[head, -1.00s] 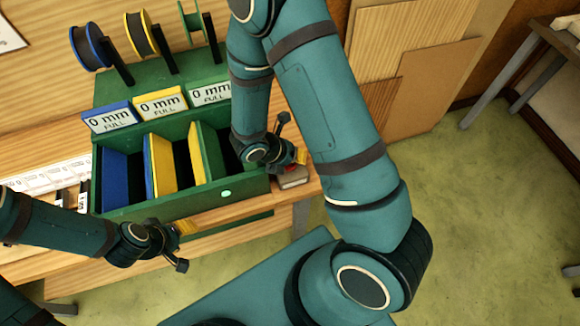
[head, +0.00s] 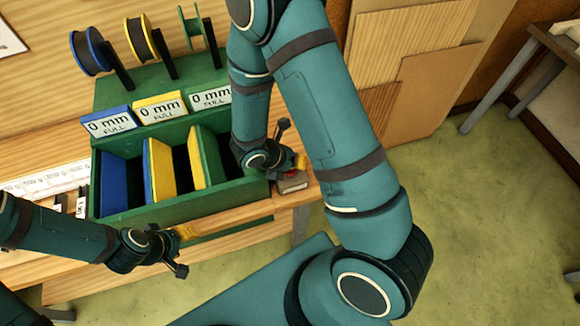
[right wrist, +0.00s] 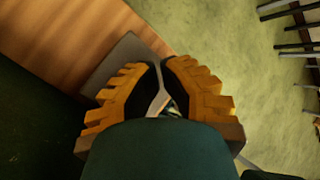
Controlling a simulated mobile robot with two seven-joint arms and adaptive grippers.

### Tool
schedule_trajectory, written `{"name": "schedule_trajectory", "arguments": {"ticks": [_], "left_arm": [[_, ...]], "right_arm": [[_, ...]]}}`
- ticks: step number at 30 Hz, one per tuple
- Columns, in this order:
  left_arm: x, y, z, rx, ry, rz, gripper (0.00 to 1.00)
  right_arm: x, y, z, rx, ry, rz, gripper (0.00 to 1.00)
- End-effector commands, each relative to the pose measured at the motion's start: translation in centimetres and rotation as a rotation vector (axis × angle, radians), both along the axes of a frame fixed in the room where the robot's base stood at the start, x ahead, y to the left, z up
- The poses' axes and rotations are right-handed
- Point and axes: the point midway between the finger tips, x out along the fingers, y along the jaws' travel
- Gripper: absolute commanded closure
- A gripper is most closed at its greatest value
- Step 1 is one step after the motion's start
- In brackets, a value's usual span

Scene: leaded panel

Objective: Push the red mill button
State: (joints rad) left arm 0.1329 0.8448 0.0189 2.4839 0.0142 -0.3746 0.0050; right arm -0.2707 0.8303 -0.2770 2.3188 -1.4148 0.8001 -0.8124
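The red mill button (head: 291,174) shows as a small red patch on top of a small grey box (head: 294,184) at the bench's right front corner. My right gripper (head: 300,164) is right at the button and covers part of it; whether it touches cannot be told. In the right wrist view, the yellow ribbed fingers of this gripper (right wrist: 161,66) have their tips nearly together with nothing seen held. The grey box (right wrist: 128,58) lies behind them there; the red button is hidden. My left gripper (head: 182,242) is in front of the bench, its opening unclear.
A green rack (head: 165,204) with blue, yellow and green dividers stands just left of the right gripper. "0 mm FULL" signs and spools (head: 143,38) are behind it. Wooden boards (head: 425,95) lean on the wall. Green floor (head: 480,220) is free at right.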

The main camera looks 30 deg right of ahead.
Motion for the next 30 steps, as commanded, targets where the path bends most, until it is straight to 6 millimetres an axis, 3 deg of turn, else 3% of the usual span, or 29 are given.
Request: {"name": "schedule_trajectory", "arguments": {"ticks": [30], "left_arm": [[0.0,0.0,-0.9,0.000,0.000,0.000,0.50]], "right_arm": [[-0.3,0.0,-1.2,0.003,0.007,-0.002,1.00]]}}
